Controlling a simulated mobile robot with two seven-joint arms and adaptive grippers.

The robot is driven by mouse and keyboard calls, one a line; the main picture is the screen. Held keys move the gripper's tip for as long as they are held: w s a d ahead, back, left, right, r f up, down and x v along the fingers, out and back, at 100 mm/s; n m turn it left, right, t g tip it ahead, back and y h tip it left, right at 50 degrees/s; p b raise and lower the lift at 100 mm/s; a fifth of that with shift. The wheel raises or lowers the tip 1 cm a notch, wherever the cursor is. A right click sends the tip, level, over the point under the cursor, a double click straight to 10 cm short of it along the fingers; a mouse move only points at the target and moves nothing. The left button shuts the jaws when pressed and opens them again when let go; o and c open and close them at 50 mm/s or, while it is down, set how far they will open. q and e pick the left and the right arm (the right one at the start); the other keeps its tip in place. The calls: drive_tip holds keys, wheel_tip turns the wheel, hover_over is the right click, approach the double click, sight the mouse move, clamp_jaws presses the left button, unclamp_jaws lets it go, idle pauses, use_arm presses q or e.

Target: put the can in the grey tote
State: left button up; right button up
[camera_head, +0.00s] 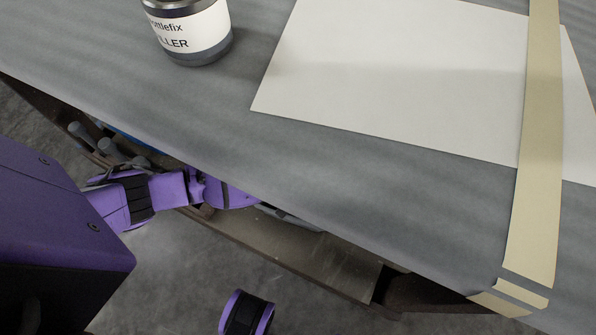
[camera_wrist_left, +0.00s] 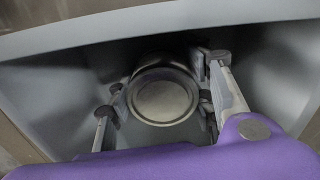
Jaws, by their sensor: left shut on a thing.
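In the left wrist view, a can (camera_wrist_left: 164,101) shows its round pale metal end between the fingers of my left gripper (camera_wrist_left: 160,96). The can is within the walls of the grey tote, whose pale rim (camera_wrist_left: 150,20) crosses the top of that view. Whether the can touches the tote floor cannot be told. In the head view my left arm reaches under the cart's edge, and the gripper and held can are hidden there. My right gripper is out of view.
The padded grey cart top (camera_head: 330,165) overhangs my left arm. A brown lower shelf (camera_head: 310,265) shows below.

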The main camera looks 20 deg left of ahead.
use_arm(q)
drive_tip(key=shift+f, duration=0.1)
drive_tip(key=o, duration=1.4)
wheel_tip(320, 180, up, 11)
drive_tip(key=p, duration=0.4)
drive_tip(key=shift+p, duration=0.35)
drive_tip(key=shift+r, duration=0.65)
